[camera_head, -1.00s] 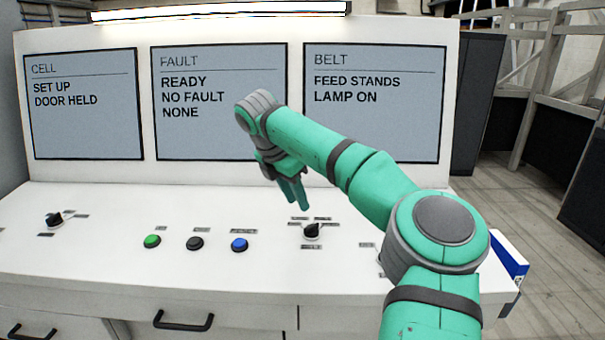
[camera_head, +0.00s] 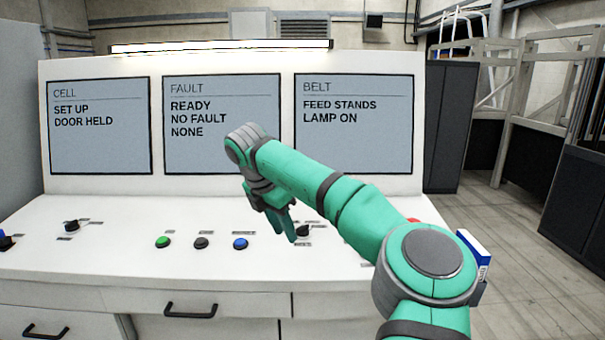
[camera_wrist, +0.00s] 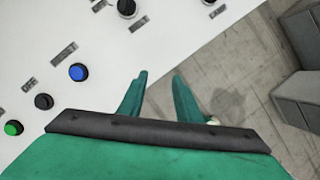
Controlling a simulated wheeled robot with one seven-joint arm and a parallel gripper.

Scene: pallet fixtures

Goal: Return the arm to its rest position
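My arm reaches in from the lower right in the head view, bent at the elbow, with my gripper (camera_head: 284,230) pointing down in front of the white console (camera_head: 110,218). In the wrist view my gripper (camera_wrist: 160,76) has its two green fingers apart with nothing between them. Below the fingertips show the console's front edge and grey floor. In the head view the gripper is close to a black rotary knob (camera_head: 303,231) and partly in front of the panel; I cannot tell the exact gap.
Green (camera_head: 162,242), black (camera_head: 201,242) and blue (camera_head: 240,243) buttons line the panel, with another knob (camera_head: 72,226) at left. A blue-and-white box (camera_head: 474,255) is by the right end, partly behind my arm. Open floor (camera_head: 510,260) lies right.

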